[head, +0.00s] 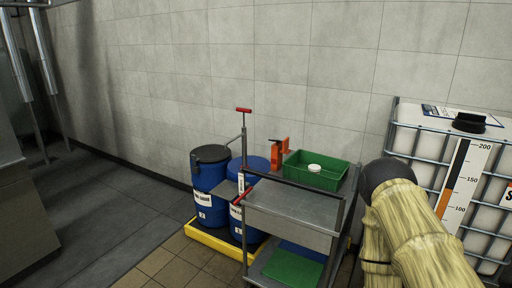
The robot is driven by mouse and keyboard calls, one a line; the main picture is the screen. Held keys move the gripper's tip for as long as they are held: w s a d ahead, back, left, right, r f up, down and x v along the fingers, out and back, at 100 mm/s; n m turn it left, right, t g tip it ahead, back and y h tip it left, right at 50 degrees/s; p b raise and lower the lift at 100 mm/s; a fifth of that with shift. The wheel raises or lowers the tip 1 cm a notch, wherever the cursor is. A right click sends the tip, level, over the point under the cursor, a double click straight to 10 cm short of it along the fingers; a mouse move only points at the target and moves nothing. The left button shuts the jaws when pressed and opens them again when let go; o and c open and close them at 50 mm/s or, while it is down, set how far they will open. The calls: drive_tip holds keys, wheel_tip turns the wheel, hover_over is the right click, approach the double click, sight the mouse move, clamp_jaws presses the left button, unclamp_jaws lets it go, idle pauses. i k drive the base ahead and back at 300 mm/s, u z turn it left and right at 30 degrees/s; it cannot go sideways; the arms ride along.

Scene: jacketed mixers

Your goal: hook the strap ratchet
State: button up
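I cannot clearly make out a strap ratchet. An upright orange-red object (280,153) with a dark bar at its top stands at the back of a grey metal cart (290,213); I cannot tell whether it is the ratchet. My arm shows at the lower right in a pale yellow sleeve with a dark rounded joint. My gripper does not show. The arm stands in front of the cart's right side and part of a white caged tank.
A green bin (316,171) holding a small white round item (314,168) is on the cart. Blue drums (210,186) stand on a yellow spill pallet (207,239) left of it. The white caged tank (482,180) is at the right. The floor at left is clear.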

sight(285, 149)
drive_tip(key=u, duration=0.3)
drive_tip(key=k, duration=0.4)
drive_tip(key=u, duration=1.1)
drive_tip(key=i, duration=1.2)
drive_tip(key=z, duration=0.5)
drive_tip(key=i, duration=0.85)
drive_tip(key=z, duration=0.85)
